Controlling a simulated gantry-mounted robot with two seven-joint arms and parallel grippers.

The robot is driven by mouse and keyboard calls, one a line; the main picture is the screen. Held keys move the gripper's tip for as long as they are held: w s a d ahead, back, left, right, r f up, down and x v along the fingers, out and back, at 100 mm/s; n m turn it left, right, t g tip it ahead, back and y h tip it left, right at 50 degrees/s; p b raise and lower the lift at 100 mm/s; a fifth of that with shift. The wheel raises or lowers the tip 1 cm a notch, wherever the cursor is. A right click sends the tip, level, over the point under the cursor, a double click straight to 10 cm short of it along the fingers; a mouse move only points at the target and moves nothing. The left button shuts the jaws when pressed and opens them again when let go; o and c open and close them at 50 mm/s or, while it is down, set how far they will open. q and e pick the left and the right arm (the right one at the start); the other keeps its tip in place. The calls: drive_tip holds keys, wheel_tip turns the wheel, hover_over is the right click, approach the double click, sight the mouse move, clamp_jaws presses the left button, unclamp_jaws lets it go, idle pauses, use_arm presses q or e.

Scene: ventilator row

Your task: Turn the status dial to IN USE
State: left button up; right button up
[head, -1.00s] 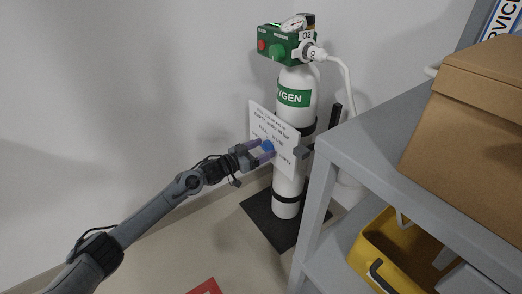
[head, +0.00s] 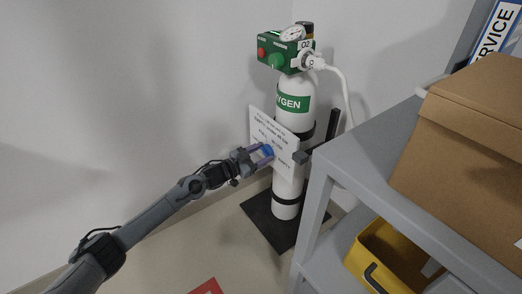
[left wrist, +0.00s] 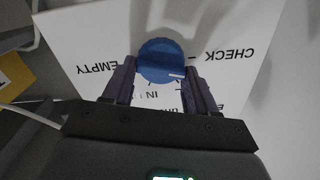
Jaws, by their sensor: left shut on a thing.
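The status dial is a round blue knob (head: 267,150) on a white placard (head: 264,125) fixed to the front of the white oxygen cylinder (head: 289,152). My left gripper (head: 263,156) is shut on the dial, one finger on each side. In the left wrist view the blue dial (left wrist: 161,52) sits between the fingertips (left wrist: 162,78). A short white mark shows on its lower right part in that view. The placard (left wrist: 90,35) reads upside down there, with EMPTY on the left, CHECK on the right and IN partly hidden below the dial. My right gripper is not in view.
A green regulator box (head: 282,52) with gauge and white hose tops the cylinder, which stands on a black base (head: 262,222). A grey shelf (head: 345,155) with a cardboard box (head: 475,130) and yellow bin (head: 363,256) stands close on the right. The left side is open floor and wall.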

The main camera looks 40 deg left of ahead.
use_arm(q)
drive_tip(key=m+p, duration=0.2)
drive_tip(key=m, duration=0.2)
drive_tip(key=shift+d+r+m, duration=0.1)
drive_tip(key=shift+m, duration=0.2)
drive_tip(key=m+p, duration=0.1)
drive_tip(key=m, duration=0.3)
drive_tip(key=shift+m+p, duration=0.3)
drive_tip(key=shift+p, duration=0.05)
drive_tip(key=m, duration=0.2)
drive_tip(key=shift+d+f+m, duration=0.1)
drive_tip(key=shift+f+m, duration=0.1)
drive_tip(key=shift+m, duration=0.2)
drive_tip(key=m, duration=0.3)
drive_tip(key=shift+f+m+p, duration=0.15)
drive_tip(key=shift+m+p, duration=0.15)
drive_tip(key=shift+p, duration=0.1)
drive_tip(key=m, duration=0.4)
drive_tip(key=shift+f+m, duration=0.1)
drive_tip(key=shift+m, duration=0.2)
drive_tip(key=o, duration=1)
